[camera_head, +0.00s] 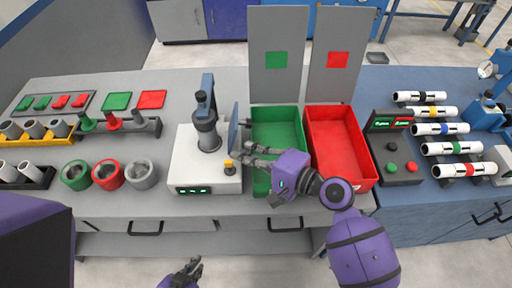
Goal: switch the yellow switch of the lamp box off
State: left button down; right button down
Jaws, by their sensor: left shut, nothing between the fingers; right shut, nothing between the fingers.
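A white box (183,148) stands on the grey bench, with a lit green display (193,190) on its front. A small yellow switch (228,163) sits at its right front corner; whether it is on or off cannot be told. My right gripper (242,154) points left from over the green bin, its fingers shut and empty, just right of and slightly behind the switch in the picture. I cannot tell whether they touch it. My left gripper (190,268) is shut and empty, low in front of the bench and away from the box.
A grey column (207,123) and a blue disc (233,128) rise by the box. A green bin (278,120) and a red bin (335,118) stand to its right. A dark box (383,155) with buttons and racked pipes (440,129) are further right.

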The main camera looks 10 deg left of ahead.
jog(key=v, duration=1.2)
jog(key=shift+d+f, duration=0.1)
jog(key=shift+f, duration=0.1)
dwell(0.4)
